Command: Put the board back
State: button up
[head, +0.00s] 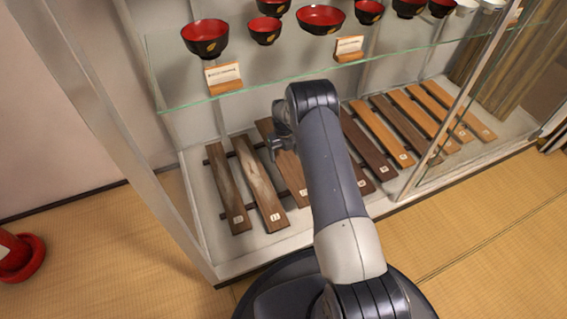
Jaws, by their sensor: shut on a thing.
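Several wooden boards lie side by side, sloping, on dark rails in the lower part of a glass display case. A grey-brown board (228,188) and a brown board (260,185) are at the left. My gripper (275,146) is at the upper part of a third brown board (292,178) and is shut on it. My arm hides part of that area, so I cannot tell whether this board touches the rails. Right of my arm are a dark board (368,150) and lighter orange-brown boards (408,112). Most boards carry a small white label at the near end.
A glass shelf (270,88) above the boards holds red-and-black bowls (205,38) and small label stands (223,77). The case's glass and metal frame (150,130) stands at the left. Tatami floor (490,230) is open in front; a red object (20,255) is far left.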

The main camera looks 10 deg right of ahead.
aim_at(284, 161)
jog(key=shift+f+b, duration=0.95)
jog(key=shift+f, duration=1.4)
jog(key=shift+f, duration=0.1)
jog(key=shift+f, duration=0.4)
jog(key=o, duration=1.1)
jog(key=shift+r, duration=0.1)
notch_tip(284, 161, up, 8)
jog(key=p, duration=0.3)
jog(key=shift+r, duration=0.15)
